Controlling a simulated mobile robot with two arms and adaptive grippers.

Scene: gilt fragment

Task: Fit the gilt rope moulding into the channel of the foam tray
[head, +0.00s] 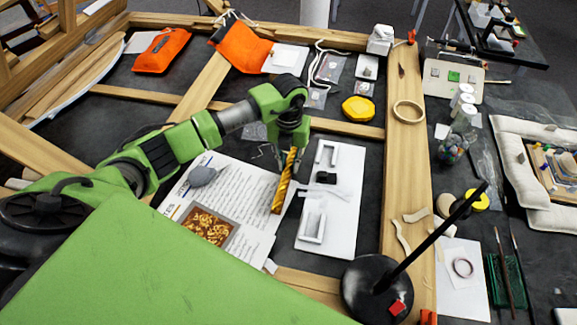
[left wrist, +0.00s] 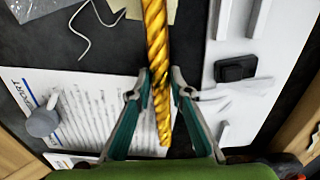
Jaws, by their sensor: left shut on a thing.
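The gilt rope moulding (head: 284,185) is a twisted golden rod. My left gripper (head: 280,158) is shut on it, with one teal finger on each side in the left wrist view (left wrist: 160,84). The moulding (left wrist: 157,40) runs lengthwise between the fingers there and sticks out both ways. In the head view it slants over the right edge of a printed sheet, left of the white foam tray (head: 344,222). The tray also shows at the right of the left wrist view (left wrist: 275,90). White raised pieces and a black block (head: 326,178) lie on it; the moulding is outside it. My right gripper is not in view.
A printed sheet (head: 245,178) with a grey lump (head: 202,176) and a picture card (head: 207,225) lies left of the tray. Wooden bars frame the area; one (head: 400,170) runs right of the tray. A black lamp-like stand (head: 372,290) rises at the front right.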

